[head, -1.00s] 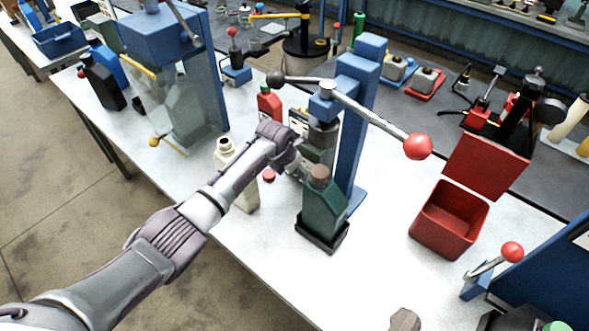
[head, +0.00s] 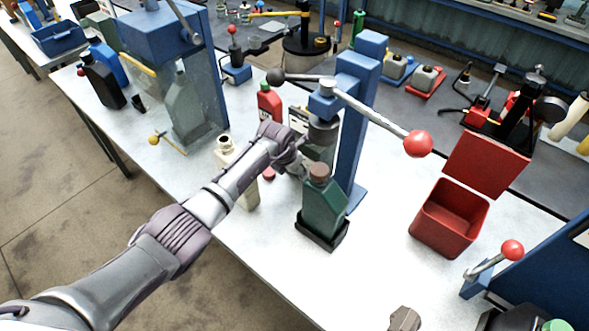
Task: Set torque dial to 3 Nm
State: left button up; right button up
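A blue press stand (head: 359,120) rises from the white bench, with a long lever ending in a red ball knob (head: 418,144). A dark green bottle with a brown cap (head: 324,205) stands upright in a black holder (head: 322,236) at its foot. My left gripper (head: 291,160) is behind and left of this bottle, close to the grey parts under the press head. Its fingers are small and partly hidden by my wrist, so their opening is unclear. A pale panel (head: 299,117) shows just beyond it. I cannot make out a torque dial or its setting.
A cream bottle (head: 225,147) and a red bottle (head: 268,101) stand near my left forearm. An open red bin (head: 449,218) stands to the right. A small red-knobbed lever (head: 511,251) is at the far right.

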pick_arm(q)
jog(key=g+h+b, duration=0.1)
jog(key=b, duration=0.2)
jog(key=f+h+b, duration=0.1)
jog(key=b, duration=0.2)
jog(key=shift+w+a+n+g+h, duration=0.2)
jog(key=shift+n+g+h, duration=0.1)
jog(key=shift+n+g, duration=0.1)
jog(key=shift+s+r+h+b, duration=0.1)
jog(key=shift+r+h+b, duration=0.2)
jog(key=shift+b, duration=0.3)
jog(key=shift+g, duration=0.3)
jog(key=shift+r, duration=0.1)
jog(key=o, duration=1.2)
jog(key=shift+c, duration=0.2)
